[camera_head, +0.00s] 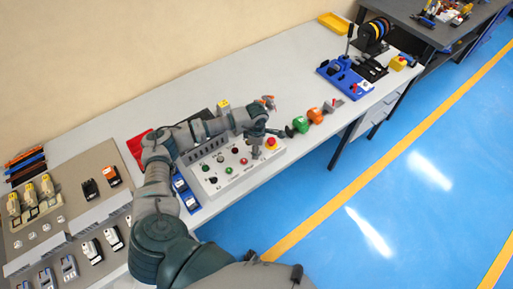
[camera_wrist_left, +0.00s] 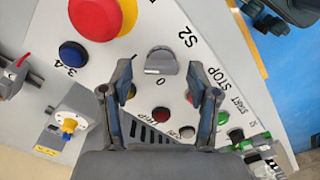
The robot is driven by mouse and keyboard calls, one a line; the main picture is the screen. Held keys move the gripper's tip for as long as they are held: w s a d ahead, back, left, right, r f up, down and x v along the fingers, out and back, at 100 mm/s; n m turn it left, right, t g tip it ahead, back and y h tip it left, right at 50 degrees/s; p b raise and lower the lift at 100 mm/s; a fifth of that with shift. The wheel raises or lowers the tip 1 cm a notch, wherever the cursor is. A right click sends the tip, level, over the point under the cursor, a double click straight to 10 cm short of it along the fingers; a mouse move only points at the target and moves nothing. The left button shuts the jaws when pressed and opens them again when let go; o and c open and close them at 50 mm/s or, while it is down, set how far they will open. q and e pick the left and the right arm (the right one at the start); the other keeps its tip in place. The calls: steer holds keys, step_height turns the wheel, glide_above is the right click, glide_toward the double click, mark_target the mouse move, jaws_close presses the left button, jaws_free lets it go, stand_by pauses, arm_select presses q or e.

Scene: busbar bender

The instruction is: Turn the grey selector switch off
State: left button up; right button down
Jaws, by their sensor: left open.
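The grey selector switch (camera_wrist_left: 161,62) is a round knob on the light control panel (camera_wrist_left: 140,25), between an "S2" label and a "0" mark. I cannot tell exactly which way its handle points. My left gripper (camera_wrist_left: 161,75) is open in the left wrist view, with one fingertip on each side of the knob and no clear contact. In the head view my left gripper (camera_head: 258,150) is over the right end of the control box (camera_head: 230,178) and hides the switch.
A red emergency button (camera_wrist_left: 95,17) and a blue button (camera_wrist_left: 73,53) are close to the switch. A red button (camera_wrist_left: 158,88) and green button (camera_wrist_left: 236,135) are also on the panel. Green and orange parts (camera_head: 315,115) stand right of the box on the bench (camera_head: 275,70).

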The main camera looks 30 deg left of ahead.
arm_select(q)
jaws_close()
arm_select(e)
steer(key=shift+d, duration=0.2)
